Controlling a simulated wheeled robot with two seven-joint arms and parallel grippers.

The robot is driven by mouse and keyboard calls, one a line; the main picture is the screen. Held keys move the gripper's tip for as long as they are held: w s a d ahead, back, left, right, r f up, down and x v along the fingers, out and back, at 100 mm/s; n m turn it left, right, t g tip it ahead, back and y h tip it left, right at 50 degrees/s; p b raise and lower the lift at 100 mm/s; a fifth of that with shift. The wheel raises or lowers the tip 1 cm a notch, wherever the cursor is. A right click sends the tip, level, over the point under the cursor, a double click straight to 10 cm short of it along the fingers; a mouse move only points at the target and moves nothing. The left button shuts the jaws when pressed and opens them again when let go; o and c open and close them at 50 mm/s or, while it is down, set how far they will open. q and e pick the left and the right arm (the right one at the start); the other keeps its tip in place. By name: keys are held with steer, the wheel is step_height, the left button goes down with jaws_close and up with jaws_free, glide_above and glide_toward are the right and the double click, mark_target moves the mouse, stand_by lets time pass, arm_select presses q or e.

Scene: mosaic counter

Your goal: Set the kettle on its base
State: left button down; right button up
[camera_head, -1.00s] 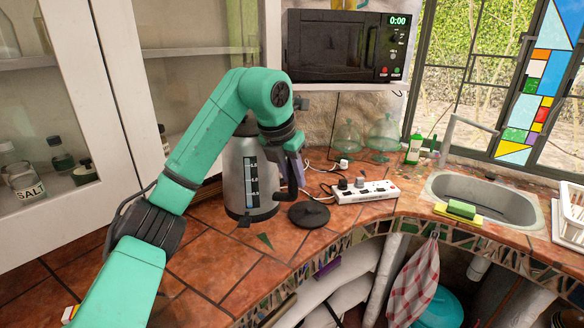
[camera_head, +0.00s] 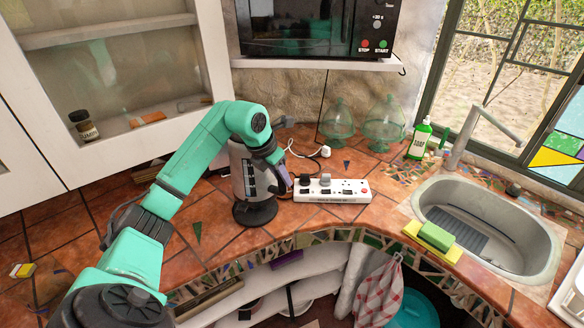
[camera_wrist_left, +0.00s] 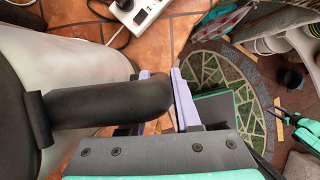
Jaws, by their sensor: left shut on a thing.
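The kettle (camera_head: 238,172), a grey metal body with a level window, stands upright over its round black base (camera_head: 256,217) on the tiled counter. The kettle's bottom lines up with the base; I cannot tell whether it rests fully on it or hovers slightly above. My left gripper (camera_head: 279,180) is shut on the kettle's black handle at the kettle's right side. In the left wrist view the handle (camera_wrist_left: 95,108) runs between the purple fingers (camera_wrist_left: 162,88), with the kettle body (camera_wrist_left: 85,65) at left.
A white power strip (camera_head: 335,191) with plugs and cords lies close to the right of the base. Glass jars (camera_head: 384,125), a green bottle (camera_head: 420,138) and the sink (camera_head: 490,228) are farther right. A microwave (camera_head: 318,28) sits on a shelf above. Counter left of the kettle is mostly clear.

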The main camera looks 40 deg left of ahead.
mark_target(278, 193)
arm_select(q)
steer(key=shift+a, duration=0.15)
steer(key=f+b, duration=0.4)
steer(key=shift+s+a+f, duration=0.3)
steer(key=shift+s+f, duration=0.05)
steer(key=shift+s, duration=0.05)
steer(key=shift+f+b, duration=0.25)
steer(key=shift+b, duration=0.05)
steer(key=shift+s+a, duration=0.1)
steer(key=shift+s, duration=0.05)
arm_select(e)
steer(key=f, duration=0.2)
steer(key=s+a+f, duration=0.1)
steer(key=f, duration=0.1)
steer(key=shift+f, duration=0.1)
steer(key=shift+d, duration=0.1)
steer(key=shift+s+f, duration=0.1)
